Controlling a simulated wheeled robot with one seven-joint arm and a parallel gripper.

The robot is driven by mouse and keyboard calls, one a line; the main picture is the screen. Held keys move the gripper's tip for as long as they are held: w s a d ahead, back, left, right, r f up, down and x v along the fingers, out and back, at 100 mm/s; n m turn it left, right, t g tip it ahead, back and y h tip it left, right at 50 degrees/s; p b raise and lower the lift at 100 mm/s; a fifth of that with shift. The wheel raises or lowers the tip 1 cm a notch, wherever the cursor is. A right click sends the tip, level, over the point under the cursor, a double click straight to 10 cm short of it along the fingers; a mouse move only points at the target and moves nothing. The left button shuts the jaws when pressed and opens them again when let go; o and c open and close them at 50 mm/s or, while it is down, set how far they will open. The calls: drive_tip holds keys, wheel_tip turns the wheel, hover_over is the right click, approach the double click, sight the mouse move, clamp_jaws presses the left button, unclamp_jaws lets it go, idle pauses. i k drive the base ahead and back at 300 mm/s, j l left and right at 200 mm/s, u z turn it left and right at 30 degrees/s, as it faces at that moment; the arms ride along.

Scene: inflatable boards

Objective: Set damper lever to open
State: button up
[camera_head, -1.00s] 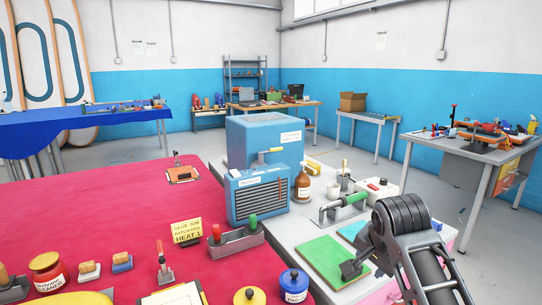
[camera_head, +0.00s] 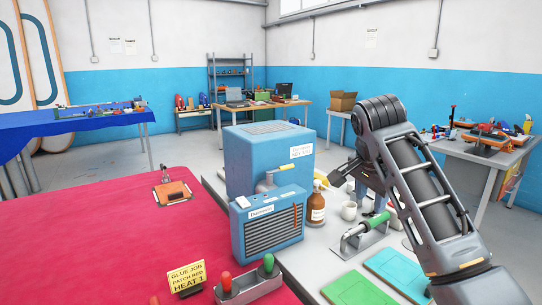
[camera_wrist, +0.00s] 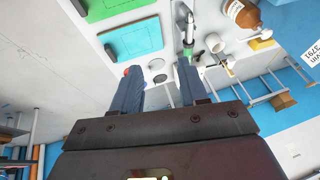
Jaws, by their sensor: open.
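A blue louvred box (camera_head: 268,232) stands on the bench in front of a larger blue cabinet (camera_head: 265,150). A grey metal lever with a yellow tip (camera_head: 284,195) sits at its top and points right; I take this for the damper lever. Its label is too small to read surely. My gripper (camera_head: 338,174) is open and empty in the air, to the right of the blue cabinet and apart from it. In the wrist view both fingers (camera_wrist: 160,72) are spread with nothing between them. The lever does not show in the wrist view.
A brown bottle (camera_head: 316,208), a white mug (camera_head: 348,210) and a green-handled tool (camera_head: 368,232) stand right of the louvred box. Green (camera_head: 358,290) and blue (camera_head: 400,268) pads lie in front. A heat-job sign (camera_head: 187,276) stands on the red cloth.

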sight(286, 167)
drive_tip(key=i+j, duration=1)
